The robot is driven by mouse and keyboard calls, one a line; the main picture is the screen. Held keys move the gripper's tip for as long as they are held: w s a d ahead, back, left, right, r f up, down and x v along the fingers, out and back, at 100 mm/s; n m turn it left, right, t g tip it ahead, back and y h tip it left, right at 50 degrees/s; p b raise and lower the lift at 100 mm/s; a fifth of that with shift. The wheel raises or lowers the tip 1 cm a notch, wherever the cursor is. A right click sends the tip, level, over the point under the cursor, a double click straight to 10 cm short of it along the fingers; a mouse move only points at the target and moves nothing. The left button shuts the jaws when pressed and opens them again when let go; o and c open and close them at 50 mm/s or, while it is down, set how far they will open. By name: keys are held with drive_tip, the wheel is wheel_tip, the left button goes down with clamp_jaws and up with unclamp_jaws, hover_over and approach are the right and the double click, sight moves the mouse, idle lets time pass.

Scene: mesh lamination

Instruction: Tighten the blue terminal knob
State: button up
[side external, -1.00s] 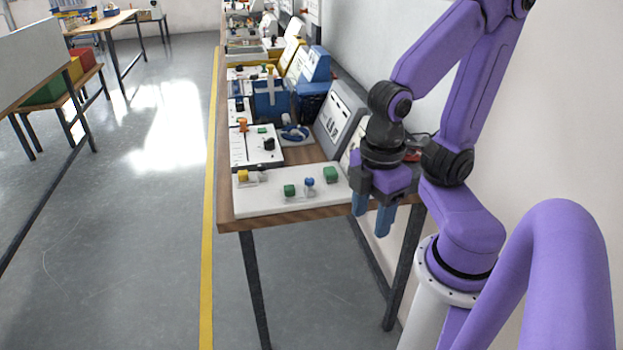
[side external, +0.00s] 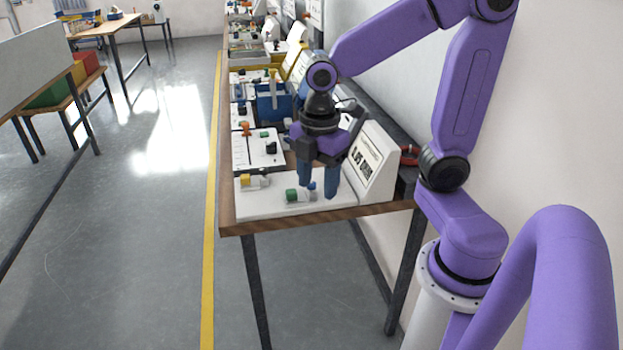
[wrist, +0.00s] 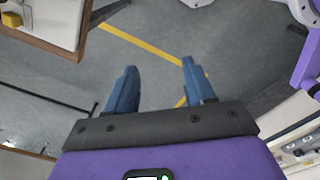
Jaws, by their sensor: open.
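The blue terminal knob (side external: 312,185) is small and stands on the white board (side external: 265,207) at the near end of the bench. It is partly hidden by my gripper (side external: 318,194) in the side view. A green knob (side external: 291,195) sits just left of it. My gripper is open and empty, pointing down, with its blue fingers in front of or over the board near the blue knob. I cannot tell their exact depth. In the wrist view the fingers of my gripper (wrist: 159,68) are apart with only floor between them.
A yellow knob (side external: 246,181) sits at the board's left. Boards, bins and devices line the bench behind. The wooden front edge (side external: 270,226) lies nearest. Floor is free to the left.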

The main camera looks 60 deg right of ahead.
drive_tip(key=w+d+r+n, duration=0.1)
drive_tip(key=w+d+n, duration=0.3)
drive_tip(key=w+d, duration=0.55)
drive_tip(key=n, duration=0.3)
hover_over(312, 186)
drive_tip(key=f, duration=1.1)
drive_tip(key=d+f, duration=0.1)
drive_tip(key=f, duration=0.4)
drive_tip(key=shift+w+f, duration=0.4)
clamp_jaws()
